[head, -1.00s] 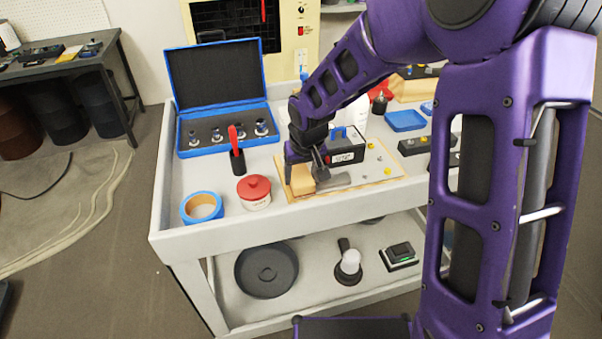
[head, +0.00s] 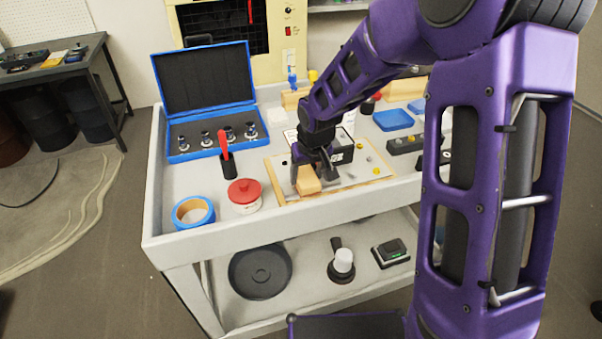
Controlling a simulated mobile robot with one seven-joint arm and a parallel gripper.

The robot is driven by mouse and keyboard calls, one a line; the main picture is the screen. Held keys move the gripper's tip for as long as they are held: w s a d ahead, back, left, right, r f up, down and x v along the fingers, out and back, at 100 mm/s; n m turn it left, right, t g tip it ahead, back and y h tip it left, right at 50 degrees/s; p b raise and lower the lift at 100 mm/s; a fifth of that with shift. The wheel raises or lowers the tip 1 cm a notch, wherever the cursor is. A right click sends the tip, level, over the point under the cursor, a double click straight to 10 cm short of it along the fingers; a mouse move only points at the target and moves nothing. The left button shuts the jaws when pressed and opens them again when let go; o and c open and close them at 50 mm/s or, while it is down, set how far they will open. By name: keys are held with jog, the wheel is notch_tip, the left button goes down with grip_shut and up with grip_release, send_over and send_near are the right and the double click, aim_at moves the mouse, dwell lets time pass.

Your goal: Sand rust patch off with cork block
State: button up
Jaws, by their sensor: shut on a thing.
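A tan cork block (head: 307,182) is between the fingers of my gripper (head: 312,175), which is shut on it. The gripper points down over the front left part of a thin board (head: 376,171) with a light grey top and wooden edges. The block is at or just above the board's surface; I cannot tell whether it touches. No rust patch can be made out; my gripper and the block cover part of the board.
The board lies on a grey cart (head: 215,238). A red-lidded tin (head: 244,193), blue tape roll (head: 194,213) and red-handled tool in a black holder (head: 227,165) stand left of it. An open blue case (head: 208,100) is behind. A black box (head: 340,146) stands just behind my gripper.

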aim_at(290, 187)
jog(key=shift+w+d+f+p, duration=0.1)
jog(key=shift+w+d+p, duration=0.1)
jog(key=shift+d, duration=0.4)
jog(key=shift+w+d+r+p, duration=0.1)
jog(key=shift+w+d+p, duration=0.1)
jog(key=shift+d, duration=0.4)
jog(key=shift+w+d+f+p, duration=0.1)
jog(key=shift+w+d+p, duration=0.1)
jog(key=shift+d, duration=0.4)
jog(key=shift+s+a+f+b, duration=0.2)
jog(key=shift+s+a+b, duration=0.05)
jog(key=shift+a+b, duration=0.4)
jog(key=shift+s+a+f+b, duration=0.1)
jog(key=shift+s+a+b, duration=0.25)
jog(key=shift+a, duration=0.5)
jog(key=shift+s+a+b, duration=0.25)
jog(key=shift+a+b, duration=0.05)
jog(key=shift+a, duration=0.5)
jog(key=shift+s+a+b, duration=0.2)
jog(key=shift+a+b, duration=0.1)
jog(key=shift+a, duration=0.4)
jog(key=shift+s+a+b, duration=0.2)
jog(key=shift+a+b, duration=0.05)
jog(key=shift+a, duration=0.4)
jog(key=shift+r, duration=0.2)
jog(key=shift+w+r+p, duration=0.15)
jog(key=shift+r+p, duration=2.1)
jog(key=shift+r, duration=0.8)
